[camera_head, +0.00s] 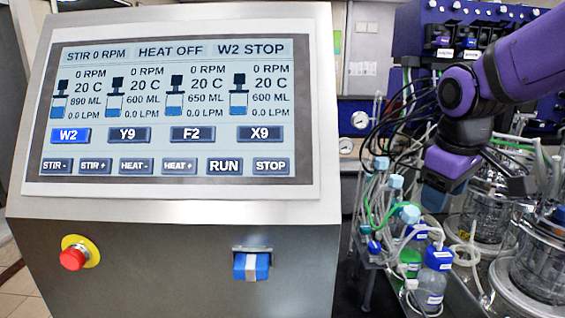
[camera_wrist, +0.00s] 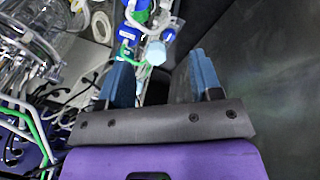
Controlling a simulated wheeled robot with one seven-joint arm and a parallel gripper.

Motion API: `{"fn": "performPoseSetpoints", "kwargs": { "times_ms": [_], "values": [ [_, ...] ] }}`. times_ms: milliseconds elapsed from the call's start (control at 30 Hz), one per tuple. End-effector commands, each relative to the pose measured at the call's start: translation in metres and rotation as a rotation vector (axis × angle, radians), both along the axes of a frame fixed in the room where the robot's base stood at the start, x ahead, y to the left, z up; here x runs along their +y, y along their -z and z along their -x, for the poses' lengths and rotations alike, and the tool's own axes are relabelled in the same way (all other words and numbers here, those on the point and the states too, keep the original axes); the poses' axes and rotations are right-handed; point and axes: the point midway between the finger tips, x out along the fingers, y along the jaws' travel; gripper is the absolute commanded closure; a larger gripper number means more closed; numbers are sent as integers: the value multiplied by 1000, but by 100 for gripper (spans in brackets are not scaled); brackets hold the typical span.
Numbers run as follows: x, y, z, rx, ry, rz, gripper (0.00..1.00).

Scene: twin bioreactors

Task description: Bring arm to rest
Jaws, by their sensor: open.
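My purple arm reaches in from the upper right of the head view and bends downward. My gripper (camera_head: 437,197) hangs at its end, in front of the tubing and to the right of the control panel (camera_head: 180,105). In the wrist view my gripper (camera_wrist: 162,72) shows two blue fingers set wide apart, with nothing held between them. Bottles with blue caps (camera_head: 430,287) stand below the gripper in the head view. In the wrist view, bottles and tubing lie beyond and between the fingers.
The panel's cabinet (camera_head: 150,265) carries a red stop button (camera_head: 72,258) and a blue part (camera_head: 251,266). Glass vessels (camera_head: 540,270) with tubes stand at the lower right. A blue-fronted unit (camera_head: 470,35) stands behind. A dark surface (camera_wrist: 270,80) fills the wrist view's right.

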Motion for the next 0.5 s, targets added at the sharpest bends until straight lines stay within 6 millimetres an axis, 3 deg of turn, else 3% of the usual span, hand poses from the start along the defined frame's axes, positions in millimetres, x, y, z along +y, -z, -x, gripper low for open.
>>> {"fn": "performPoseSetpoints", "kwargs": {
  "times_ms": [233,500],
  "values": [
    [-13,-21,67,-127,230,-92,41],
    [-23,-23,125,-223,432,-230,41]
  ]
}}
